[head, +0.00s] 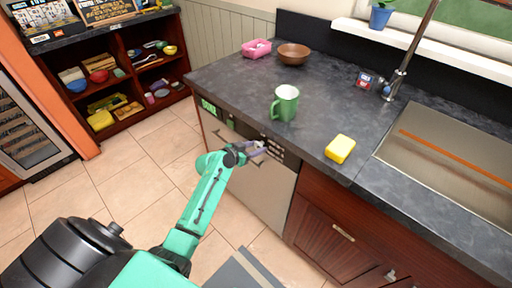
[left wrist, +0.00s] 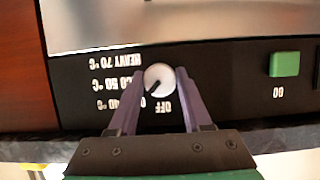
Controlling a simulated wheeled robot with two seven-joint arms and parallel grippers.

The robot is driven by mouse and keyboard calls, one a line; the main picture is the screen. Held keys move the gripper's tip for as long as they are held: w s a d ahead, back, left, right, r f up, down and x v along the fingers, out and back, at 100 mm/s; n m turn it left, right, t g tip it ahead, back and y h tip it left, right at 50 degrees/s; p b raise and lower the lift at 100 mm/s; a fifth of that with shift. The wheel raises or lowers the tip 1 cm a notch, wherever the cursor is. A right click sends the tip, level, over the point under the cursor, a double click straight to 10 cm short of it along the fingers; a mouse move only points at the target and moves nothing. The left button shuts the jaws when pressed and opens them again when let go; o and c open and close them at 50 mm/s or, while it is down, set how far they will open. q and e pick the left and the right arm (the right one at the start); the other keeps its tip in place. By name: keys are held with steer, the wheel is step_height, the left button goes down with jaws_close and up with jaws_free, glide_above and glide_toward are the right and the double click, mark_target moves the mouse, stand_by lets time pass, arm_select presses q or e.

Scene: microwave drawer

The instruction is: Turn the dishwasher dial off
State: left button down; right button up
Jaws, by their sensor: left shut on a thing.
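The dishwasher (head: 262,182) is a silver front with a dark control strip under the counter edge. Its dial (left wrist: 159,79) is a round white knob with a dark pointer mark, among white labels that appear upside down in the left wrist view. The mark points to the lower left, toward the gap between the lowest temperature label and OFF (left wrist: 164,104). My left gripper (head: 257,149) is at the control strip; its purple fingers are shut on the dial, one on each side. In the head view the gripper hides the dial. My right gripper is not in view.
A green button (left wrist: 285,65) sits beside the dial on the strip. On the counter above are a green mug (head: 287,104), a yellow sponge (head: 340,149), a brown bowl (head: 293,54) and a pink container (head: 256,48). The sink (head: 450,165) is at the right. The tiled floor is open at the left.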

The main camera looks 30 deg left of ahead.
arm_select(q)
steer(key=shift+f+n, duration=0.1)
steer(key=shift+n, duration=0.2)
steer(key=n+h+b, duration=0.2)
steer(key=b, duration=0.1)
steer(key=shift+a+f+n+g, duration=0.1)
steer(key=shift+f+n+g, duration=0.1)
steer(key=shift+n+g, duration=0.15)
steer(key=shift+r+n+h+b, duration=0.1)
steer(key=shift+n+h+b, duration=0.9)
steer(key=shift+n+b, duration=0.45)
steer(key=shift+c, duration=1.8)
jaws_free()
steer(key=shift+r, duration=0.1)
